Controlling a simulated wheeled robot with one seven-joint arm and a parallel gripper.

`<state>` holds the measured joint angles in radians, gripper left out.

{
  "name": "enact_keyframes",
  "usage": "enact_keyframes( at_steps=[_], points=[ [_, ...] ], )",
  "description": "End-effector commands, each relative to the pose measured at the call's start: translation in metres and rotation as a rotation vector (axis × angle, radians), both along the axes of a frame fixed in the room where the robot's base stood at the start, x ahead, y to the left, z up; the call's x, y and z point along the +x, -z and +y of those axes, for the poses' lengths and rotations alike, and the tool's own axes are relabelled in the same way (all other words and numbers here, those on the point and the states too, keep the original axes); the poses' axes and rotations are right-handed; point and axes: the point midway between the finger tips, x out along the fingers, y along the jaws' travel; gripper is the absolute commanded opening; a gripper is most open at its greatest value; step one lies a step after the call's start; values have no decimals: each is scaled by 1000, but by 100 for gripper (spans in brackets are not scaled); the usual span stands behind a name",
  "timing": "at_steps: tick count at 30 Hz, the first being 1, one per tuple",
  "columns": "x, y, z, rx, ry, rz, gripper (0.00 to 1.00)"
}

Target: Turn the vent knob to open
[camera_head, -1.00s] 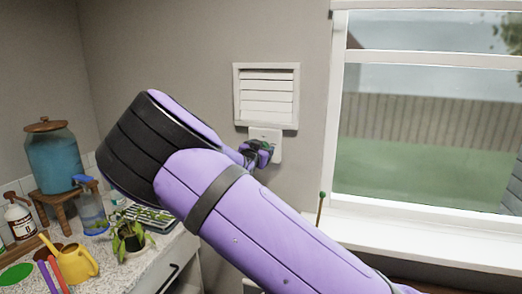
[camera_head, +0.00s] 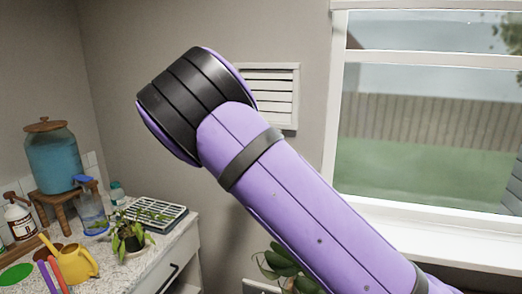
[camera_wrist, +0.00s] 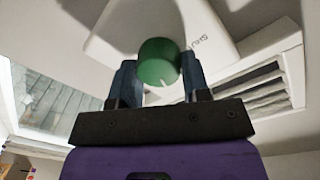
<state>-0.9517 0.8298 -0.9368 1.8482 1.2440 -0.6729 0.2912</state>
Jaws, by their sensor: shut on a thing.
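The green vent knob (camera_wrist: 158,58) sits on a white plate (camera_wrist: 215,22) in the wrist view, with a pale pointer line near its lower edge. Lettering that seems to read "SHUT" is on the plate to the knob's right. My gripper (camera_wrist: 158,70) has one finger on each side of the knob and is shut on it. The white slatted vent (camera_head: 272,85) is on the wall in the head view, its left part covered by my arm. Dark lines show between its slats, which also appear in the wrist view (camera_wrist: 262,90). My arm hides the knob and gripper in the head view.
A window (camera_head: 432,110) with a white sill is to the right of the vent. The counter (camera_head: 120,270) at left holds a potted plant (camera_head: 130,235), a yellow watering can (camera_head: 77,263), a spray bottle (camera_head: 92,210) and a blue jar (camera_head: 53,160). A leafy plant (camera_head: 282,265) stands below my arm.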

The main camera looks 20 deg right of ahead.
Motion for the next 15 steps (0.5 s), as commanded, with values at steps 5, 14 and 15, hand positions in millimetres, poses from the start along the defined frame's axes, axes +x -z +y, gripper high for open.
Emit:
enact_keyframes(
  at_steps=[5, 14, 15],
  points=[
    [0, 0, -1, 144, 1, -93, 19],
    [0, 1, -2, 378, 1, -250, 19],
    [-1, 1, -2, 408, 0, -270, 19]
  ],
)
